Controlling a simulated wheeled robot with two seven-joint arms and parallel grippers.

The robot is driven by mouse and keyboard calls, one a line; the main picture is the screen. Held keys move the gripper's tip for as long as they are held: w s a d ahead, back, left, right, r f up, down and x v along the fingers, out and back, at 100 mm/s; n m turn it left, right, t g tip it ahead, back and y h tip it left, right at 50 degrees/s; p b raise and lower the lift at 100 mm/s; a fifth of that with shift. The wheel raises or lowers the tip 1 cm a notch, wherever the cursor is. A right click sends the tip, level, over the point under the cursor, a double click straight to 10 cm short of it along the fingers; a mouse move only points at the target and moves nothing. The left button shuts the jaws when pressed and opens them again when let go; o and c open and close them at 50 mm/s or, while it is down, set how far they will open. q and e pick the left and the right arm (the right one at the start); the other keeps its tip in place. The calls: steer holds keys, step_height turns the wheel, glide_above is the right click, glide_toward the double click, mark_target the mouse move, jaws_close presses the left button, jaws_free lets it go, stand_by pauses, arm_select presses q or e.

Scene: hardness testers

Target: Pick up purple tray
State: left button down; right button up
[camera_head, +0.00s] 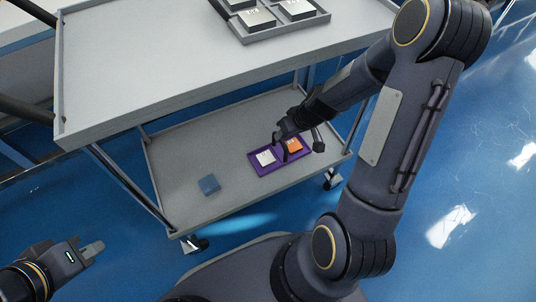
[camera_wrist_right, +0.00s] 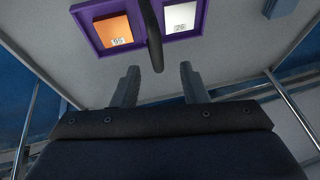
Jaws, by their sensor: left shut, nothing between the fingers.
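The purple tray (camera_head: 279,157) lies on the lower shelf of the cart. It holds a white block (camera_head: 265,157) and an orange block (camera_head: 295,146). In the right wrist view the tray (camera_wrist_right: 84,28) is at the top, partly cut off by the frame. My right gripper (camera_head: 301,146) is over the tray. In the right wrist view its two fingers (camera_wrist_right: 159,86) stand apart, with nothing gripped, short of the tray's near edge. A dark curved bar (camera_wrist_right: 152,38) crosses in front of the tray. My left gripper (camera_head: 92,249) is shut and empty, at lower left.
A blue block (camera_head: 208,184) sits on the lower shelf (camera_head: 185,160), left of the tray. The cart's upper shelf (camera_head: 200,65) overhangs the lower one at the back. A grey tray (camera_head: 262,34) with several blocks stands on it. Blue floor surrounds the cart.

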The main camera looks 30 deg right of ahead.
steer(key=b+x, duration=0.3)
steer(key=x, duration=0.3)
steer(key=shift+w+d+f, duration=0.1)
steer(key=shift+w+f, duration=0.15)
steer(key=shift+f, duration=0.15)
steer(key=shift+r, duration=0.1)
jaws_close()
